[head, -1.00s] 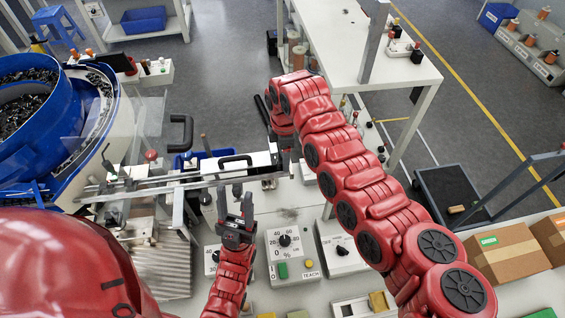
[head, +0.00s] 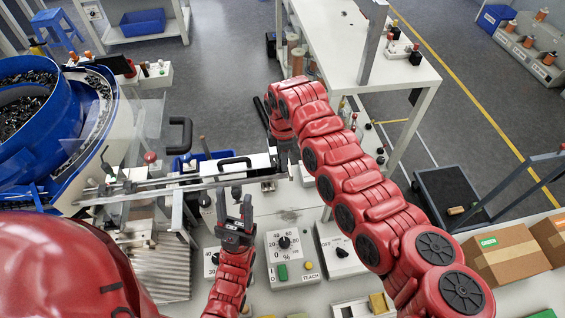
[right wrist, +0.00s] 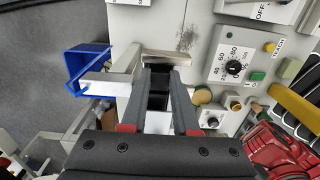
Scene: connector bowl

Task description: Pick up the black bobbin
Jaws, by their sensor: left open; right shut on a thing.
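My right gripper (right wrist: 159,80) is shut on a black thing (right wrist: 157,88), which looks like the black bobbin; the fingers hide its sides. In the head view the right gripper (head: 284,160) is small, beyond the end of the red arm, and the bobbin in it cannot be made out. My left gripper (head: 236,200) is open and empty, its fingers pointing away from me, to the left of the control boxes.
A control box with a dial (head: 284,242) stands right of the left gripper. The metal rail (head: 150,187) crosses at left beside the blue bowl feeder (head: 60,130). A blue bin (right wrist: 88,68) is left of the right gripper. A white table (head: 350,50) stands behind.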

